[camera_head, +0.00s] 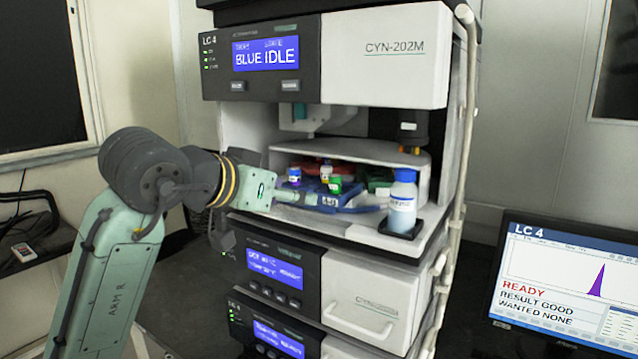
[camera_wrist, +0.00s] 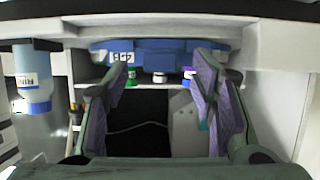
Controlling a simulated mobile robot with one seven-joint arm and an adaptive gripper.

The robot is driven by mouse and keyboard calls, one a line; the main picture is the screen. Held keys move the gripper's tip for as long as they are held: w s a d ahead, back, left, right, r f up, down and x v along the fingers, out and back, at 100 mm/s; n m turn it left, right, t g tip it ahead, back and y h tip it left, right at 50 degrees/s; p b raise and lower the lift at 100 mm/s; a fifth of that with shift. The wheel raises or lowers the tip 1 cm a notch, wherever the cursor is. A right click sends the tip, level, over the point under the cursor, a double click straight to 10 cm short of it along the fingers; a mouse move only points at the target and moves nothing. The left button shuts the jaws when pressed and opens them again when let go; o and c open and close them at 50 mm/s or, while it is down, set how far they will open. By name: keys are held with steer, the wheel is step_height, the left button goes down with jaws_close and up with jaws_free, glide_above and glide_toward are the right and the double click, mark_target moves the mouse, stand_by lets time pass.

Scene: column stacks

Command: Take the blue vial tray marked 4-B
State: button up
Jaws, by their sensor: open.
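The blue vial tray (camera_head: 350,205) sits in the open compartment of the instrument stack, with several coloured-cap vials standing in it. In the wrist view, which looks upside down, the blue tray (camera_wrist: 165,46) spans the top and its white label (camera_wrist: 121,57) reads 4-B. My gripper (camera_head: 300,197) is at the compartment's front left, close to the tray's front. In the wrist view my gripper (camera_wrist: 165,80) is open and empty. Its two fingers point at the tray, one towards each side. I cannot tell whether they touch it. Part of the tray is hidden by my gripper.
A clear bottle with blue liquid (camera_head: 403,200) stands at the compartment's front right; it shows at left in the wrist view (camera_wrist: 33,80). A shelf (camera_head: 360,152) hangs over the tray. Compartment walls bound both sides. A monitor (camera_head: 565,285) stands at lower right.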

mark_target(310, 183)
steer(key=shift+x, duration=1.2)
steer(key=shift+c, duration=0.6)
steer(key=c, duration=1)
steer(key=shift+r, duration=0.1)
jaws_close()
steer(key=shift+r, duration=0.1)
